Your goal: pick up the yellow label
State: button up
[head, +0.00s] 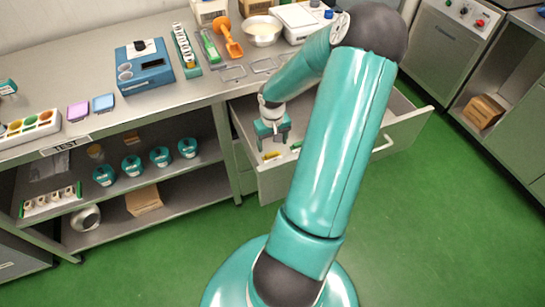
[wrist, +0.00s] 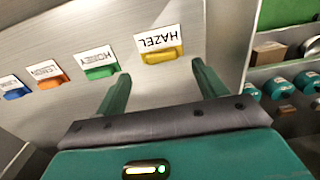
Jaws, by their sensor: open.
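The yellow label (wrist: 162,55) lies in an open drawer, with a white card reading HAZEL. In the wrist view it sits just beyond and between my fingertips, near the drawer's side wall. In the head view it shows as a small yellow piece (head: 271,155) in the drawer. My gripper (head: 274,143) is over the drawer with its jaws apart and nothing between them. It also shows in the wrist view (wrist: 161,72), the fingers pointing towards the label and not visibly touching it.
A green label (wrist: 101,70) marked HONEY, an orange label (wrist: 53,79) and a blue label (wrist: 15,91) lie in a row in the drawer. The drawer walls (head: 268,182) stand close around my gripper. The bench above holds a blue device (head: 145,70).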

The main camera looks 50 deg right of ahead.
aim_at(272, 157)
jog(key=f, duration=0.5)
jog(key=shift+s+a+f, duration=0.1)
jog(key=shift+s+a, duration=0.05)
jog(key=shift+a, duration=0.15)
jog(key=shift+c, duration=0.2)
jog(key=c, duration=1)
